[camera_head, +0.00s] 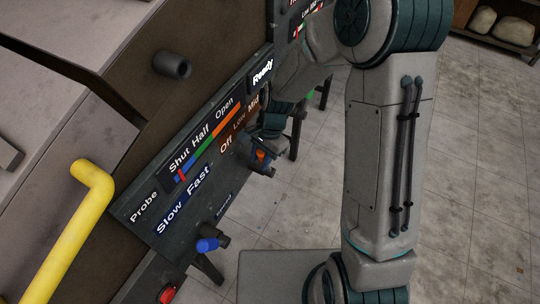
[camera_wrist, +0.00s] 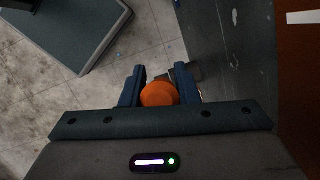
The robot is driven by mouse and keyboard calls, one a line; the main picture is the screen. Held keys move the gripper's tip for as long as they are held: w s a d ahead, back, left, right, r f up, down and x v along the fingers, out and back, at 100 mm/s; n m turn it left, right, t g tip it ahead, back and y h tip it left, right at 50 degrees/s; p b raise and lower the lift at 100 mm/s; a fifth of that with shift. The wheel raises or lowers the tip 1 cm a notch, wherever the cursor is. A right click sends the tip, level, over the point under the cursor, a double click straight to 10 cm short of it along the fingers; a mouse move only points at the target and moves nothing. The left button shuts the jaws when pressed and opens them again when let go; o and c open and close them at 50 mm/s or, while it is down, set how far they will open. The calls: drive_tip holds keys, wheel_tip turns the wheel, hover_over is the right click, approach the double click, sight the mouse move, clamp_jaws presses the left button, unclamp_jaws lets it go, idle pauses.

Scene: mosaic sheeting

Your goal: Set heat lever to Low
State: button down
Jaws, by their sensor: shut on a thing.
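The heat lever has an orange round knob, seen in the wrist view (camera_wrist: 159,94) between my gripper's two blue fingers. In the head view a small part of the orange knob (camera_head: 261,155) shows below the brown Off, Low, Mid label strip (camera_head: 238,127). My gripper (camera_wrist: 160,84) is shut on the knob, with one finger on each side. In the head view my gripper (camera_head: 264,158) is at the panel's right side, partly hidden by my arm. Which mark the lever stands at cannot be told, as my gripper covers part of the strip.
The tilted dark panel (camera_head: 145,218) also carries a Slow/Fast label and a blue-knobbed lever (camera_head: 207,244). A Shut/Half/Open strip (camera_head: 205,140) lies above. A yellow bent handle (camera_head: 82,205) and a red button (camera_head: 167,294) are at the left. Open tiled floor lies to the right.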

drive_tip(key=shift+w+d+r+g+p, duration=0.2)
drive_tip(key=shift+w+d+g+p, duration=0.15)
drive_tip(key=shift+w+g, duration=0.2)
drive_tip(key=c, duration=1.1)
unclamp_jaws()
drive_tip(key=shift+y, duration=0.3)
drive_tip(key=v, duration=1.3)
drive_tip(key=shift+r, duration=0.45)
drive_tip(key=s+d+r+n+t+h, duration=0.1)
drive_tip(key=s+d+r+n+t, duration=0.1)
drive_tip(key=s+d, duration=0.4)
drive_tip(key=s+d+r+n+t+h, duration=0.2)
drive_tip(key=s+d+r+n, duration=0.3)
drive_tip(key=s, duration=0.5)
drive_tip(key=shift+s+d+r+n+t, duration=0.3)
drive_tip(key=shift+d+n+t, duration=0.45)
drive_tip(key=shift+d, duration=0.2)
